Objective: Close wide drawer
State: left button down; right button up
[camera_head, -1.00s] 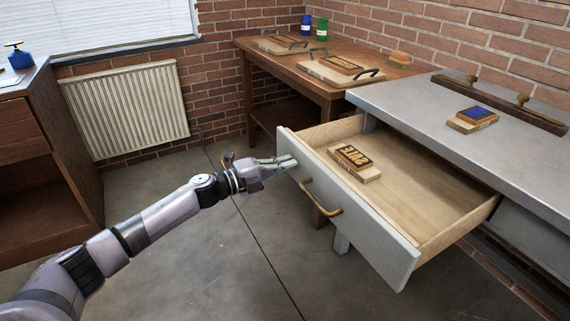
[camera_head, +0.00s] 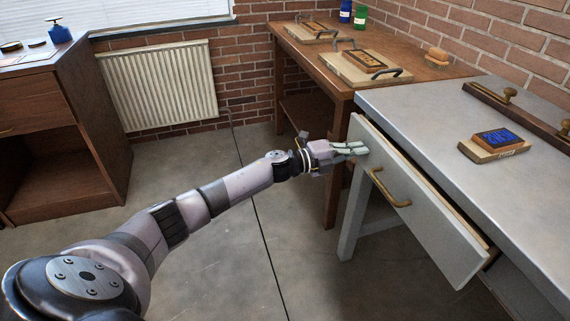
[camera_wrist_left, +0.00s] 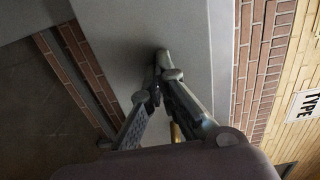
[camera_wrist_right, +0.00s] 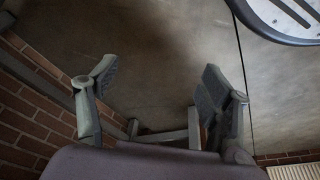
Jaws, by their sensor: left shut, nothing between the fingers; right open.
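The wide drawer (camera_head: 430,222) is a pale grey front with a curved brass handle (camera_head: 392,190), set under the grey metal table (camera_head: 420,105). It stands slightly out, with a narrow gap behind its front's top edge. My left gripper (camera_head: 358,148) is shut and empty, its fingertips at the upper left end of the drawer front. In the left wrist view the closed fingers (camera_wrist_left: 161,62) point at the grey front and look in contact. My right gripper (camera_wrist_right: 158,78) shows only in the right wrist view, open and empty over the floor.
A wooden block with a blue plate (camera_head: 493,142) and a rail with brass knobs (camera_head: 520,108) are on the grey table. A wooden table (camera_head: 305,65) behind holds trays and bottles. A brown cabinet (camera_head: 60,130) and radiator (camera_head: 160,85) stand left. Open floor lies between.

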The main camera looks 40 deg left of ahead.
pick_arm(q)
jog(key=b+x, duration=0.1)
jog(key=x, duration=0.5)
jog(key=shift+w+d, duration=0.15)
jog(key=shift+r, duration=0.2)
pick_arm(e)
jog(key=v, duration=0.5)
jog(key=shift+w+d+r, duration=0.15)
jog(key=shift+w+r, duration=0.2)
pick_arm(q)
jog(key=shift+r, duration=0.1)
